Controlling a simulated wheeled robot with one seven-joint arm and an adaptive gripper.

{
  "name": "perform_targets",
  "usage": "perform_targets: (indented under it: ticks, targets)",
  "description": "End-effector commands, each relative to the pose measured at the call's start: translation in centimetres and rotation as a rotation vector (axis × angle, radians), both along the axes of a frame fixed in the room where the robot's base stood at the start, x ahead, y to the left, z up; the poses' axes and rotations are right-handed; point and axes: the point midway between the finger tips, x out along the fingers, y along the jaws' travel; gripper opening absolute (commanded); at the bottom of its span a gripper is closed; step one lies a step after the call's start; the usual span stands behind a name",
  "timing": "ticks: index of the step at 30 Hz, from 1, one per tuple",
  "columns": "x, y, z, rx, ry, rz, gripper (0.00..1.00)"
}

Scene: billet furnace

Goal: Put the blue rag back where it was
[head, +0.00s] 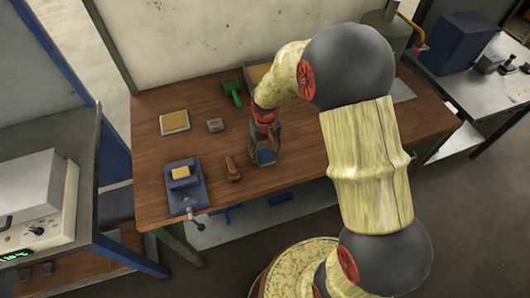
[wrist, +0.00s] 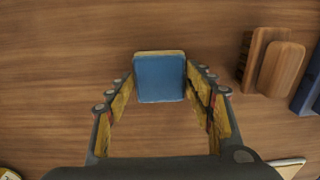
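The blue rag (wrist: 160,78) is a squarish blue pad with a pale edge along its far side. In the wrist view it lies between the tips of my gripper (wrist: 160,88), one finger on each side. The fingers are wide apart and their tips come up to the rag's side edges; I cannot tell whether they press on it.
The wooden bench (head: 300,175) holds a brown wooden block (head: 232,169), a blue vise-like fixture (head: 186,190), a small grey-brown block (head: 215,125), a yellow-topped pad (head: 174,122) and a green tool (head: 232,92). A furnace cabinet (head: 35,205) stands at the left. Bare wood surrounds the rag.

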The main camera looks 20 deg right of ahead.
Motion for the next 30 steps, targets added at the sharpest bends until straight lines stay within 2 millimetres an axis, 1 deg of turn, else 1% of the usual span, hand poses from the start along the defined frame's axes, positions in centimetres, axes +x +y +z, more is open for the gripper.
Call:
perform_targets:
  ticks: [1, 7, 15, 19, 23, 30]
  targets:
    - [0.0, 0.0, 0.0, 0.0, 0.0, 0.0, 0.57]
    - [0.0, 0.0, 0.0, 0.0, 0.0, 0.0, 0.69]
    - [0.0, 0.0, 0.1, 0.0, 0.0, 0.0, 0.69]
    - [0.1, 0.0, 0.7, 0.0, -0.002, 0.0, 0.69]
    - [0.1, 0.0, 2.6, 0.0, -0.003, 0.0, 0.69]
    - [0.1, -0.1, 7.6, 0.0, -0.003, 0.0, 0.69]
